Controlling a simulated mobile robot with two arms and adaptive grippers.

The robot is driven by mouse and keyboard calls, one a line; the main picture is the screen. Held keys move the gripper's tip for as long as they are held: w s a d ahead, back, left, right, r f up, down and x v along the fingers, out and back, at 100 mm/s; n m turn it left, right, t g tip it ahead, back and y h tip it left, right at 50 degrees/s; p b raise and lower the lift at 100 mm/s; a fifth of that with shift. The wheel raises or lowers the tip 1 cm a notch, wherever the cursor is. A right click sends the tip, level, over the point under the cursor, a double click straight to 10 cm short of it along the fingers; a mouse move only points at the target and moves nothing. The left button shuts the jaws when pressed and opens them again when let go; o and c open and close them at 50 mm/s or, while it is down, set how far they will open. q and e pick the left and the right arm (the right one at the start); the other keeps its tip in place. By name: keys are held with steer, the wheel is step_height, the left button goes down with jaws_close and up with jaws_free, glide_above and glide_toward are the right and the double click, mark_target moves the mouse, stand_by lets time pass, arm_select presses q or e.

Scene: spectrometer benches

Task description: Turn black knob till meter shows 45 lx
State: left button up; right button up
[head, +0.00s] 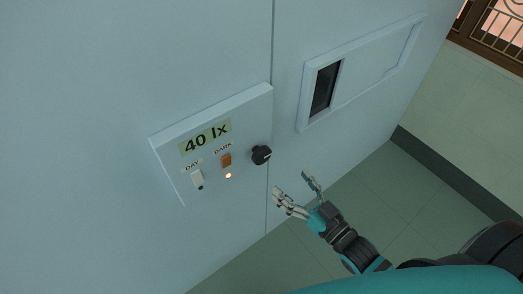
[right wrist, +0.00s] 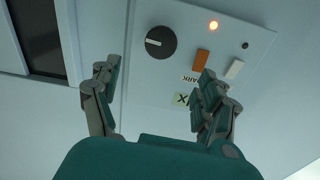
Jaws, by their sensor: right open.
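The black knob (head: 261,155) sits at the right side of a pale panel (head: 245,107) on the wall. The meter (head: 206,137) on that panel reads 40 lx. My right gripper (head: 295,185) is open and empty, below and to the right of the knob, apart from it. In the right wrist view the knob (right wrist: 160,42) lies beyond the gap between the open fingers (right wrist: 155,82), with a white mark on its face. The fingers partly cover the panel's labels and meter in that view. My left gripper is not in view.
An orange DARK switch (head: 226,160) and a white DAY switch (head: 197,179) are beside the knob, with a lit lamp (head: 228,175) below. A framed sliding window (head: 357,80) with a dark opening is to the right. The tiled floor (head: 375,190) is clear.

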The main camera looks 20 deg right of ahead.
mark_target(264, 156)
steer(key=p+x, duration=0.2)
steer(key=x, duration=1)
steer(key=shift+d, duration=0.1)
steer(key=shift+w+a, duration=0.25)
steer(key=shift+w, duration=0.35)
steer(key=shift+c, duration=0.4)
steer(key=c, duration=1)
steer(key=shift+n+p, duration=0.35)
steer(key=shift+n, duration=0.25)
steer(key=shift+c, duration=0.2)
steer(key=shift+n, duration=0.3)
steer(key=o, duration=1.1)
